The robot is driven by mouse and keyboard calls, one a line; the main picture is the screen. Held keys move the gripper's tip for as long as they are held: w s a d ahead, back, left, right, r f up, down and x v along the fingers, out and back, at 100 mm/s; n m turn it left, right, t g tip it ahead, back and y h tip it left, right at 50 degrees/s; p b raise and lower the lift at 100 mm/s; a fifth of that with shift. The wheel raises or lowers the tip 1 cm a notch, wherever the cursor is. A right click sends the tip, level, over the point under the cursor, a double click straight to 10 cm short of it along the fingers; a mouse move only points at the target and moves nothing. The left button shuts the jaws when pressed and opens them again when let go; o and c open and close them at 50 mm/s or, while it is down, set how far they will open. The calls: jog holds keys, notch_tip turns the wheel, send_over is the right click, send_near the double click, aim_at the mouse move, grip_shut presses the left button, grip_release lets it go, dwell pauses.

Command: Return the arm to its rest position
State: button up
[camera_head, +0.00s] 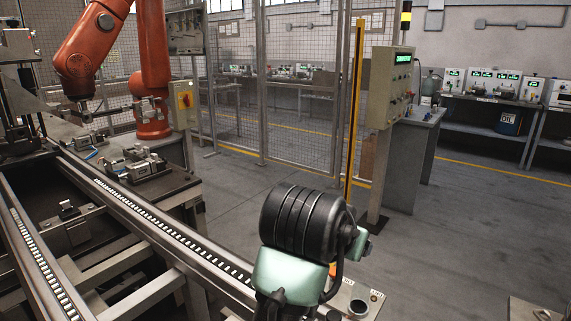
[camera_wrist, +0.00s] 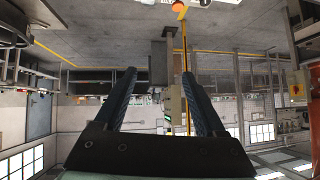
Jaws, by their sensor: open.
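My arm, with a black ribbed cylinder and pale green links, rises at the lower middle of the head view. My gripper (camera_wrist: 159,76) shows in the wrist view with its two dark fingers spread apart. Nothing is between the fingers. The wrist picture appears upside down, with the floor at the top and the windows at the bottom. I cannot make out the fingers in the head view.
A roller conveyor (camera_head: 170,224) runs along the left, with a pallet (camera_head: 150,186) carrying metal parts beside it. An orange robot arm (camera_head: 153,60) stands behind. A mesh fence (camera_head: 300,85), a yellow post (camera_head: 354,110) and a control box (camera_head: 389,88) stand beyond.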

notch_tip(320, 180, up, 11)
jog(key=n+t+h, duration=0.1)
jog(key=t, duration=0.5)
jog(key=s+a+r+n+t+y+p, duration=0.1)
jog(key=s+a+r+n+t+y, duration=0.2)
jog(key=s+r, duration=0.35)
jog(key=s+a+r+n+t+y+p, duration=0.1)
jog(key=s+a+r+t, duration=0.4)
jog(key=r, duration=0.3)
jog(key=s+a+r+n+t+y+p, duration=0.1)
jog(key=s+a+r+n+t+y, duration=0.1)
jog(key=s+r+t, duration=0.4)
notch_tip(320, 180, up, 12)
jog(key=g+p, duration=0.1)
jog(key=p, duration=0.9)
jog(key=shift+s+g, duration=0.25)
jog(key=shift+g, duration=0.05)
jog(key=shift+r, duration=0.1)
